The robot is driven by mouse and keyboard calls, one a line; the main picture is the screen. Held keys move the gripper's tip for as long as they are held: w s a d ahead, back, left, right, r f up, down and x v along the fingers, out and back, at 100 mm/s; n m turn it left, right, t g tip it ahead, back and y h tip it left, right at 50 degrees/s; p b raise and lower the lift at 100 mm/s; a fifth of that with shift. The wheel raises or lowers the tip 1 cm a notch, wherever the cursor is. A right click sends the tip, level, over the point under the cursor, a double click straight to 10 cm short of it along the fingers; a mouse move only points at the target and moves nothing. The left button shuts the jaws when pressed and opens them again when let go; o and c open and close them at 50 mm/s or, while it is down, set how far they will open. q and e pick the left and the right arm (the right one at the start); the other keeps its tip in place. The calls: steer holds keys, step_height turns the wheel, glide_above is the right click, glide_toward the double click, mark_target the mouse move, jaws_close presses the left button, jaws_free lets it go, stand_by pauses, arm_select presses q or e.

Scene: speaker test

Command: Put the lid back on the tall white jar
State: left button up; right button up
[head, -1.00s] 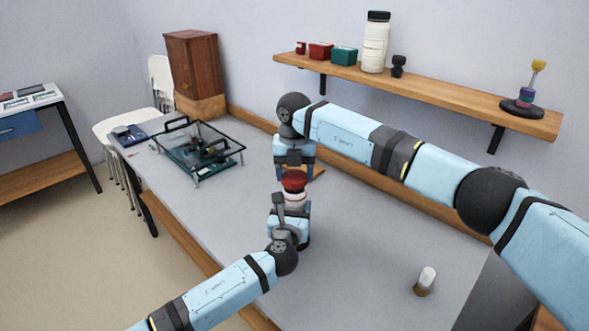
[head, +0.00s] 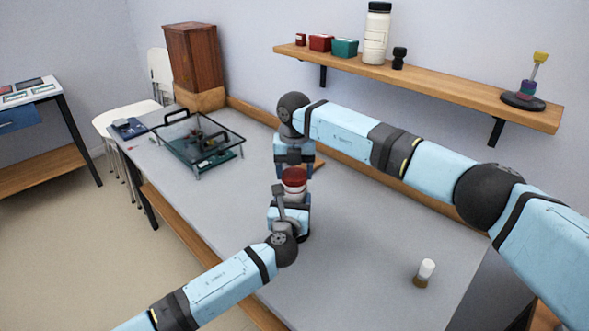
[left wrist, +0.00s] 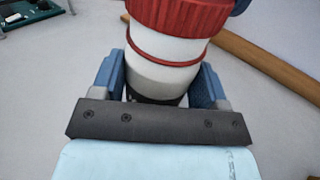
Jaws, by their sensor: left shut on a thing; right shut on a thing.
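A white jar (head: 294,193) stands between the fingers of my left gripper (head: 289,215). In the left wrist view the jar (left wrist: 160,75) has a thin red ring and a dark base, with blue fingers on both sides. A ribbed red lid (head: 294,176) is at the jar's mouth. In the left wrist view the lid (left wrist: 180,12) meets the white neck with no clear gap; whether it is seated I cannot tell. My right gripper (head: 293,168) comes from behind and is shut at the lid; its grip is mostly hidden.
A tall white jar with a black cap (head: 376,38) stands on the wall shelf (head: 440,86) among small boxes. A glass-topped frame (head: 198,140) stands on the table's far left. A small white-topped bottle (head: 425,270) stands front right. The right tabletop is mostly clear.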

steer(key=shift+f, duration=0.5)
arm_select(q)
steer(key=c, duration=0.4)
arm_select(e)
steer(key=shift+f, duration=0.1)
arm_select(q)
steer(key=shift+c, duration=0.2)
arm_select(e)
steer(key=m, duration=0.4)
steer(key=shift+d, duration=0.15)
steer(key=m, duration=0.6)
steer(key=shift+s+d+m, duration=0.1)
steer(key=shift+s+m, duration=0.05)
steer(key=shift+m, duration=0.15)
steer(key=m, duration=0.6)
steer(key=shift+s, duration=0.15)
arm_select(q)
steer(key=shift+f, duration=0.1)
arm_select(e)
steer(key=m, duration=0.6)
steer(key=shift+s, duration=0.1)
steer(key=o, duration=0.9)
